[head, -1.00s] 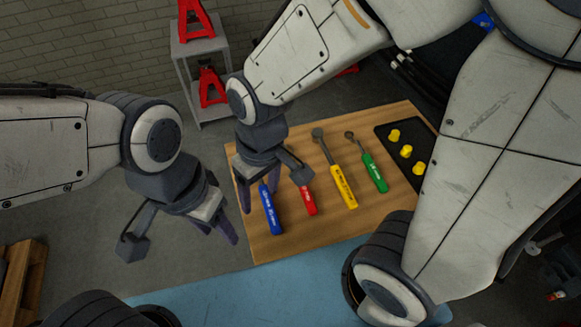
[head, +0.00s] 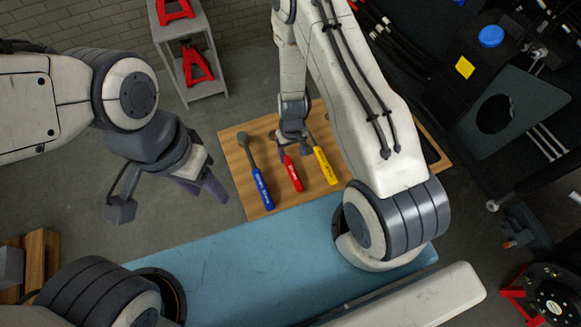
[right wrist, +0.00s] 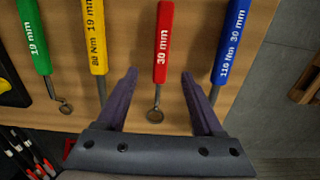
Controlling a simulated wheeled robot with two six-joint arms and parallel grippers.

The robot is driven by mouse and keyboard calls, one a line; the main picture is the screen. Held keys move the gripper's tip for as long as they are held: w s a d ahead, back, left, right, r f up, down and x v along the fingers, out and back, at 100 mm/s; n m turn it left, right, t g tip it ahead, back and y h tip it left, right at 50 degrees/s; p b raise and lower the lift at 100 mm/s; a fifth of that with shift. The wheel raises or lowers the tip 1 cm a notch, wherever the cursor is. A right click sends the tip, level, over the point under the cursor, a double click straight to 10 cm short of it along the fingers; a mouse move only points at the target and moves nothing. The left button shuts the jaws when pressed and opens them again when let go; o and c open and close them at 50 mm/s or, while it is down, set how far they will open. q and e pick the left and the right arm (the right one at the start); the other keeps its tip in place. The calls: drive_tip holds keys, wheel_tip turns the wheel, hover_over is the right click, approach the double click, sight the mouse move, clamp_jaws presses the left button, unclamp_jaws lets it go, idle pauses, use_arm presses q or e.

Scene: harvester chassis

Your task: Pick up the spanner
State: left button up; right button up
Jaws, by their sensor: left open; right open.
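A red-handled spanner (head: 293,177) marked 30 mm lies on the wooden board. In the right wrist view the red spanner (right wrist: 162,45) points down between my open fingers, its ring end nearer the palm. A green-handled spanner (right wrist: 33,40) marked 19 mm lies at the left there; my right arm hides it in the head view. My right gripper (right wrist: 159,75) is open and empty above the red spanner; it also shows in the head view (head: 293,150). My left gripper (head: 203,188) is open and empty, left of the board.
A blue-handled tool (head: 262,188) and a yellow-handled tool (head: 325,167) lie either side of the red spanner on the board (head: 235,160). A blue surface (head: 240,245) lies in front. A grey shelf (head: 207,90) with red stands is at the back.

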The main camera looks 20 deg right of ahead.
sight(292, 169)
wheel_tip(292, 169, down, 4)
drive_tip(key=b, duration=0.3)
drive_tip(key=f+b, duration=0.2)
drive_tip(key=b, duration=0.1)
drive_tip(key=f+b, duration=0.2)
drive_tip(key=shift+s+a+f, duration=0.1)
drive_tip(key=shift+s, duration=0.2)
drive_tip(key=shift+f+b, duration=0.5)
drive_tip(key=shift+b, duration=0.2)
drive_tip(key=shift+r, duration=0.1)
clamp_jaws()
idle(0.4)
